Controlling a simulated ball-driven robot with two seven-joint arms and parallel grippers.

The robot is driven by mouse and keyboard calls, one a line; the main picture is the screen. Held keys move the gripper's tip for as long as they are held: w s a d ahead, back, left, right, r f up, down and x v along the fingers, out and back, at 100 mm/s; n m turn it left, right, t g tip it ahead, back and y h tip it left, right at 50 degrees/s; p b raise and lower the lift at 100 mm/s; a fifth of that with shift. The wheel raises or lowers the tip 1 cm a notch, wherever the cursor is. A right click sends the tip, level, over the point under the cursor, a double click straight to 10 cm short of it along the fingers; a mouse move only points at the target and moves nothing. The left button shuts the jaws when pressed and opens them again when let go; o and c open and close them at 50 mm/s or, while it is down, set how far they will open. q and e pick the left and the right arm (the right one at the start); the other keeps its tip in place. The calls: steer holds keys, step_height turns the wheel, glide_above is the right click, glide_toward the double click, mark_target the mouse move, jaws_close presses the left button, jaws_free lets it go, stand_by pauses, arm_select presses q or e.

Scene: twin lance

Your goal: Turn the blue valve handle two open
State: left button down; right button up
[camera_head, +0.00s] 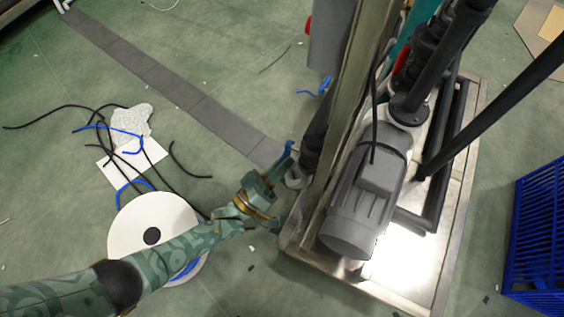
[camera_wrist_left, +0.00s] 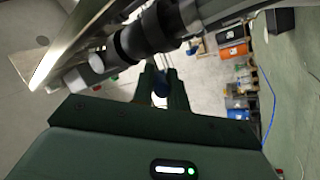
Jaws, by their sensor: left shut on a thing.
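The blue valve handle (camera_head: 289,147) shows as a small blue piece at the tip of my left gripper (camera_head: 277,169), beside the dark pipe at the left edge of the pump skid. In the left wrist view, the blue handle (camera_wrist_left: 160,88) sits between the two dark green fingers of my left gripper (camera_wrist_left: 161,92), which is shut on it. The fingers and the viewing angle hide most of the handle and how far it is turned. The dark pipe with its fittings (camera_wrist_left: 140,42) runs just above it in that view. My right gripper is not seen.
A grey motor (camera_head: 362,200) stands on the metal skid (camera_head: 320,262), right of my gripper. A blue crate (camera_head: 540,235) stands at the right.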

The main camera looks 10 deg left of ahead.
arm_select(q)
steer(key=shift+f, duration=0.1)
steer(key=c, duration=1.4)
jaws_free()
steer(key=v, duration=1.6)
steer(key=shift+s+a+f, duration=0.1)
steer(key=shift+s+f, duration=0.05)
